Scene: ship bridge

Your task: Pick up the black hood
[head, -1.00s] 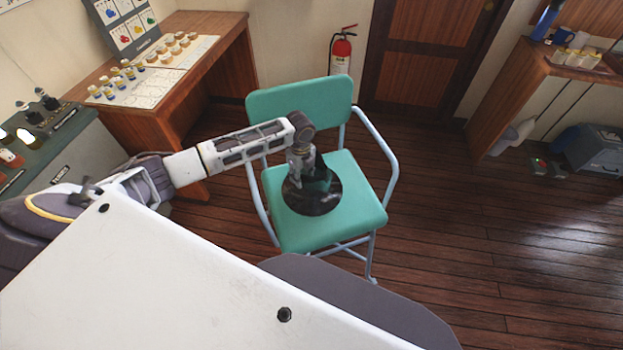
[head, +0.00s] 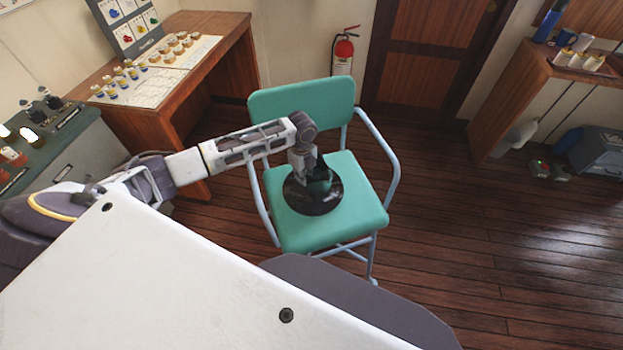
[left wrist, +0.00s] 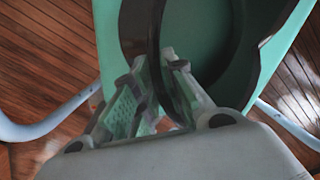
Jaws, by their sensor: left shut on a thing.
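The black hood (head: 318,204) is a dark, glossy round piece with a wide rim, resting on the seat of a teal chair (head: 365,208). Teal shows through its open middle. My left gripper (head: 304,181) reaches down at the hood's far left side. In the left wrist view, its fingers (left wrist: 156,68) are closed on the wall of the hood (left wrist: 243,65), near the bottom of its ring. Part of the hood is hidden behind the fingers. My right gripper is not in view.
The chair's pale blue armrest (head: 388,155) and teal backrest (head: 300,104) stand around the seat. A wooden desk (head: 215,65) with small jars is at the back left. A fire extinguisher (head: 343,55) hangs behind the chair. The floor at right is open.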

